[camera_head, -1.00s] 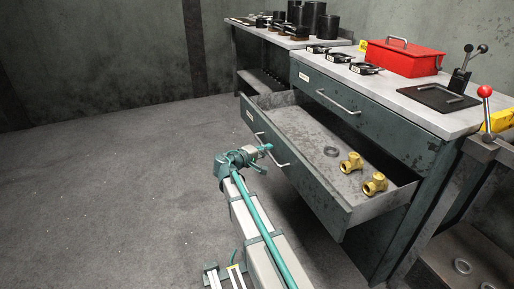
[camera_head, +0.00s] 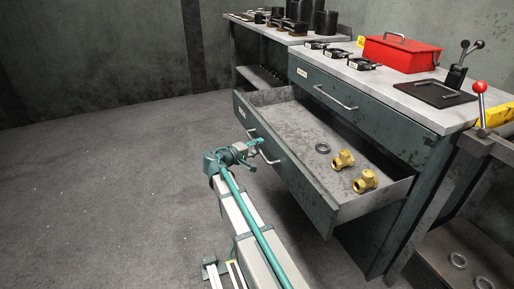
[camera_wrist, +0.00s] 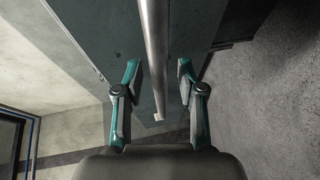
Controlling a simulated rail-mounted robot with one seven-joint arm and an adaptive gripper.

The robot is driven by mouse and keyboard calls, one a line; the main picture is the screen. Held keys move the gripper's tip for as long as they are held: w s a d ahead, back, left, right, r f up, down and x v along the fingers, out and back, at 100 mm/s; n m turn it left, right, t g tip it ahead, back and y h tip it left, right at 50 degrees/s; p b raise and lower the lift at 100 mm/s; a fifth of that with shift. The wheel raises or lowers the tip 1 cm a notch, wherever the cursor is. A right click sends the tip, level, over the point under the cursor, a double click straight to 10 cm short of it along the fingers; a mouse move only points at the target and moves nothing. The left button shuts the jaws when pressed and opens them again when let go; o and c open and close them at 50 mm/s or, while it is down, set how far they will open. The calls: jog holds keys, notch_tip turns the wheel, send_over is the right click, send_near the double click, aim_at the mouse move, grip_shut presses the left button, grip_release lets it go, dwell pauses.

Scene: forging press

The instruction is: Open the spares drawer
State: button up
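A lower cabinet drawer (camera_head: 300,188), dark green with a grey inside, stands pulled well out in the head view. My gripper (camera_head: 257,147) is at this handle. In the wrist view the handle bar (camera_wrist: 154,55) runs between the two spread fingers of my gripper (camera_wrist: 159,75), with gaps on both sides.
The shut upper drawer (camera_head: 375,112) is above, under a worktop with a red toolbox (camera_head: 400,53). A lever with a red knob (camera_head: 479,88) stands at the right. A bench with black cylinders (camera_head: 310,18) is behind. The floor (camera_head: 110,180) left of the drawer is clear.

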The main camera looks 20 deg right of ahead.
jog(key=v, duration=1.2)
jog(key=shift+r, duration=0.1)
